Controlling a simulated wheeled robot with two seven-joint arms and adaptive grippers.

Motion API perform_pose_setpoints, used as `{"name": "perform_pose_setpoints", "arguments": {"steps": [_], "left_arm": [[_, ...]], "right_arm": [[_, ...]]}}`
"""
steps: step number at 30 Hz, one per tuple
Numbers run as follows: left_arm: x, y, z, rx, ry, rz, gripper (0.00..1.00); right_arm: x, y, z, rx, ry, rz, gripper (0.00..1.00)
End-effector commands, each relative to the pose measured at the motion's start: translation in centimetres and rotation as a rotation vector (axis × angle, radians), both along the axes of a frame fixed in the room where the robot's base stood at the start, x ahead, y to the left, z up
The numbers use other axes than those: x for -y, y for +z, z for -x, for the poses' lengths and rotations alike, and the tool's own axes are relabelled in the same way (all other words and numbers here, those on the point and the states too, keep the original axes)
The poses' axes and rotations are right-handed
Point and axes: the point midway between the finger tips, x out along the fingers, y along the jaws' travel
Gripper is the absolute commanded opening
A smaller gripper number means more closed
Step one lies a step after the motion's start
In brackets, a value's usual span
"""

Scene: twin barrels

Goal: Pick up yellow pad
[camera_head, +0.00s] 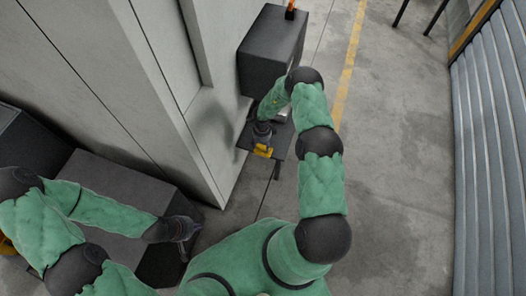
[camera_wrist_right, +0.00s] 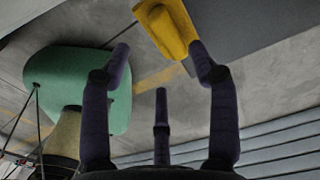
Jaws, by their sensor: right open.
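The yellow pad (camera_head: 263,152) is at the edge of a small dark shelf (camera_head: 247,138), next to my right gripper (camera_head: 264,139). In the right wrist view the yellow pad (camera_wrist_right: 168,27) is beyond the fingertips at the top, partly cut off by the frame. My right gripper (camera_wrist_right: 160,52) is open with its fingers spread and nothing between them; the right fingertip overlaps the pad's lower edge in the picture, and I cannot tell whether they touch. My left gripper (camera_head: 188,229) is far from the pad, at the lower left; its jaw state is too small to tell.
A pale wall panel (camera_head: 165,80) stands left of the shelf. A dark box (camera_head: 270,50) is beyond it. Another dark box (camera_head: 110,190) is near my left arm. The concrete floor (camera_head: 395,150) to the right is clear, up to a ribbed metal wall (camera_head: 490,150).

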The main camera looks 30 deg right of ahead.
Motion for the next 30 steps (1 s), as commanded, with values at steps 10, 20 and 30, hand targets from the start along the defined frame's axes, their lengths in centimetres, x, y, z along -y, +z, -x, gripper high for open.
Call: {"name": "perform_pose_setpoints", "arguments": {"steps": [10,20,30], "left_arm": [[0.0,-1.7,0.0,0.0,0.0,0.0,0.0],[0.0,-3.9,0.0,0.0,0.0,0.0,0.0],[0.0,-3.8,0.0,0.0,0.0,0.0,0.0]], "right_arm": [[0.3,-2.7,-0.3,0.001,0.0,0.001,0.61],[0.5,-6.2,-0.5,0.001,0.001,0.002,0.61],[0.5,-6.0,-0.5,0.001,0.001,0.002,0.24]]}}
